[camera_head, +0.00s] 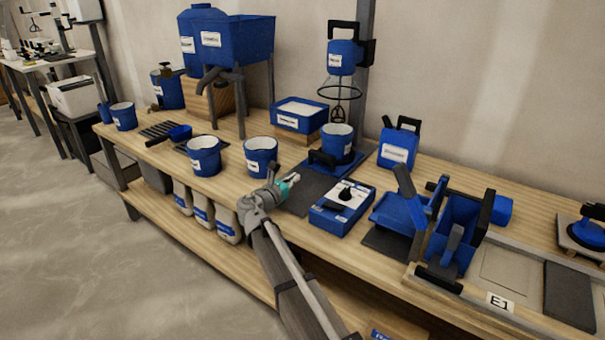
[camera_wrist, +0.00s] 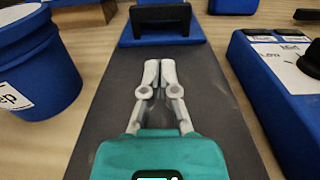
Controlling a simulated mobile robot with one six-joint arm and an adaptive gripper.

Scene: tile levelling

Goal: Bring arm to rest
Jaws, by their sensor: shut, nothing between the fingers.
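My gripper (camera_head: 292,180) reaches over the front part of the wooden workbench in the head view, between a blue bucket and a blue box with a dial. In the wrist view my gripper (camera_wrist: 159,66) has its pale fingers together and holds nothing. It points along a dark grey mat (camera_wrist: 95,130) toward a blue plate with a black handle (camera_wrist: 160,18). I cannot tell how high the fingers are above the mat.
A blue bucket (camera_head: 260,157) stands just left of my gripper. The blue dial box (camera_head: 342,207) is close on the right. Behind are a mixer bucket (camera_head: 337,142) and a blue canister (camera_head: 398,147). Open floor (camera_head: 90,230) lies left of the bench.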

